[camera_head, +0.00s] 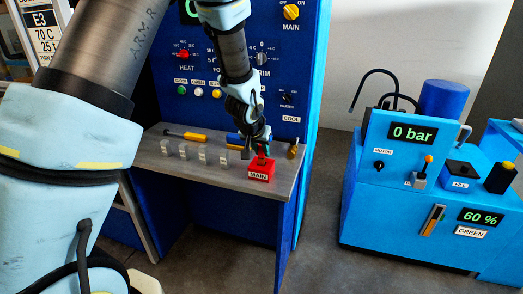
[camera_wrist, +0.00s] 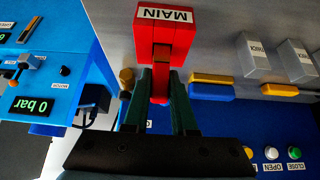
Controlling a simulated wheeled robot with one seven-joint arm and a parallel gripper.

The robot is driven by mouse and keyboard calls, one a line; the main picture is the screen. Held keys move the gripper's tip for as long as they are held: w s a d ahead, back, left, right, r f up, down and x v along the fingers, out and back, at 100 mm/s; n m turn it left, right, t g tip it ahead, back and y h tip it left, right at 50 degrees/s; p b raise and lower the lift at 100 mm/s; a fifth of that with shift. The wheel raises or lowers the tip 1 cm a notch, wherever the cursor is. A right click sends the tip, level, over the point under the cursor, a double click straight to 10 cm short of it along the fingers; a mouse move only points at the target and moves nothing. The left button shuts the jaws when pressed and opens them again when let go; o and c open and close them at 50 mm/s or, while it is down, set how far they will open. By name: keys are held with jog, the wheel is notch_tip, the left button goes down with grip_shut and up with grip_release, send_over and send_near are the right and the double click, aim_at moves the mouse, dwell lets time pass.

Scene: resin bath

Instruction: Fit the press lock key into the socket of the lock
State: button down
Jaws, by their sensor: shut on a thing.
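My gripper (camera_head: 262,148) is over the right part of the grey bench, pointing down at a red block labelled MAIN (camera_head: 260,173). In the wrist view the red block (camera_wrist: 164,34) is directly beyond the dark green fingers of my gripper (camera_wrist: 160,82). The fingers are shut on a narrow red piece (camera_wrist: 159,88), which looks like the key. It lines up with the red block, and the two overlap in this view. I cannot tell whether the key is seated in a socket or only touching. The socket itself is hidden.
The bench (camera_head: 210,176) carries several small grey labelled blocks (camera_head: 183,152) and a yellow-handled tool (camera_head: 190,136) left of my gripper. A blue control panel (camera_head: 185,100) rises behind. A blue machine reading 0 bar (camera_head: 405,150) stands to the right, across open floor.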

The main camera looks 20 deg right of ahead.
jog(key=shift+f+b, duration=0.5)
jog(key=shift+f, duration=0.15)
jog(key=c, duration=0.6)
grip_release()
jog(key=shift+c, duration=0.2)
jog(key=b+v, duration=0.1)
jog(key=v, duration=1)
jog(key=shift+w+d, duration=0.1)
notch_tip(320, 180, up, 12)
jog(key=p, duration=0.9)
jog(key=shift+p, duration=0.35)
